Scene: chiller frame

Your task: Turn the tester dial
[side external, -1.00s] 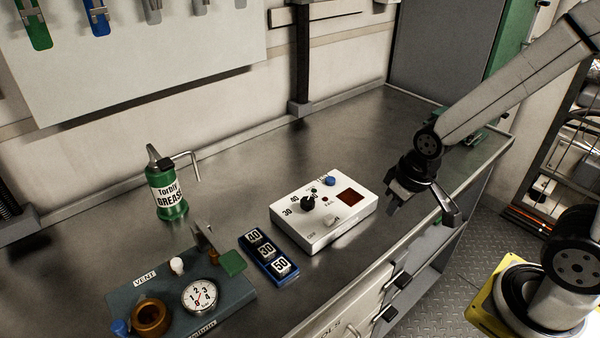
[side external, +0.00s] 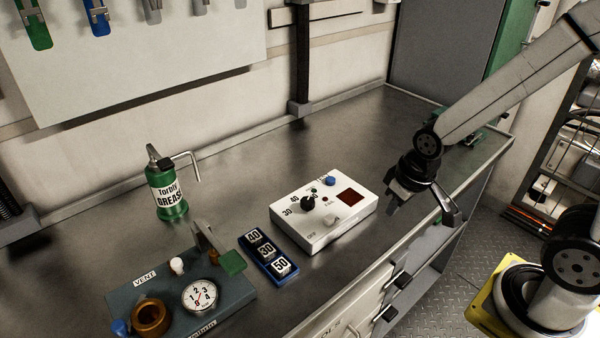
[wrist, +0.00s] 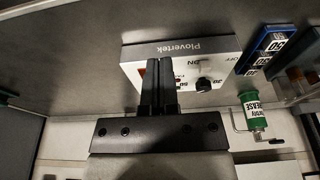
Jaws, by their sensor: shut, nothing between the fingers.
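The tester is a white box (side external: 340,229) on the metal bench, with a black dial (side external: 308,203), a blue button (side external: 331,181), a white knob or switch near its front and a dark red window (side external: 350,198). Numbers including 30 and 40 are printed beside the dial. The box also shows in the wrist view (wrist: 215,50), with the dial (wrist: 203,84) to the right of my fingers. My gripper (side external: 397,205) is right of the box in the side view, apart from the dial. Its fingers (wrist: 158,68) are together and empty, hiding part of the box's face in the wrist view.
A blue tray (side external: 284,277) with number blocks 40, 30 and 50 lies left of the tester. A blue-grey gauge panel (side external: 240,300) sits further left. A green grease can (side external: 168,196) stands behind. The bench (side external: 340,130) behind the tester is clear.

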